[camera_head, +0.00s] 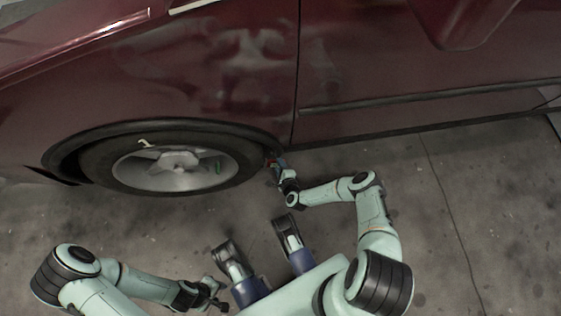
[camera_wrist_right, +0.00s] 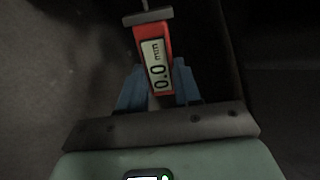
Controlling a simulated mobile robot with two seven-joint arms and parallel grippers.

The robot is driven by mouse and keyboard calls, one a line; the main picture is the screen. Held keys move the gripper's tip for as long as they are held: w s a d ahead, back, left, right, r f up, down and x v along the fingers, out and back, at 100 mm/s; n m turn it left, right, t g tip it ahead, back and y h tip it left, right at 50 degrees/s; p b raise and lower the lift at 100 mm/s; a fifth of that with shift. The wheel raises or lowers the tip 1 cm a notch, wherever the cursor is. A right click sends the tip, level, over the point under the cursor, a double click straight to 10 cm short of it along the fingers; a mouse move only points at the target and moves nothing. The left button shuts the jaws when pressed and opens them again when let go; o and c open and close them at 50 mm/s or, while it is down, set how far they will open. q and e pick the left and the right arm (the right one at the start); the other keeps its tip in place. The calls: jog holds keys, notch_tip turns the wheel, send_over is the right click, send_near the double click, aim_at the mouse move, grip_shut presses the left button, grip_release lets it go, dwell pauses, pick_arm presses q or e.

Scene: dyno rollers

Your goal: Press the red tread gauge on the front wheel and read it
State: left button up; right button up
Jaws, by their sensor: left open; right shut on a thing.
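The front wheel (camera_head: 175,165) of the dark red car has a silver rim and a black tire. A small green mark shows on the rim's right side. My right gripper (camera_head: 273,160) is at the tire's right edge, shut on the red tread gauge, which is tiny in the head view. In the right wrist view the red tread gauge (camera_wrist_right: 149,50) sits between the blue fingers of the right gripper (camera_wrist_right: 158,85). Its display reads 0.0 mm. A grey crosspiece with a thin pin is at its far end; the pin's contact is unclear. My left gripper (camera_head: 216,297) is open and empty, low over the floor.
The dark red car (camera_head: 215,70) fills the top of the head view, with its dark lower sill to the right of the wheel. The concrete floor (camera_head: 480,210) is stained and clear to the right, with a thin seam across it.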

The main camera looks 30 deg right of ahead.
jog(key=shift+w+a+r, duration=0.25)
jog(key=shift+a, duration=0.35)
jog(key=shift+w+a+r, duration=0.2)
jog(key=shift+a, duration=0.35)
dwell(1.5)
jog(key=shift+s+d+f, duration=0.25)
jog(key=shift+d, duration=0.4)
jog(key=shift+s+d+f, duration=0.2)
jog(key=shift+d+f, duration=0.05)
jog(key=shift+d, duration=0.4)
jog(key=shift+s+d+f, duration=0.25)
jog(key=shift+d, duration=0.4)
jog(key=shift+s, duration=0.1)
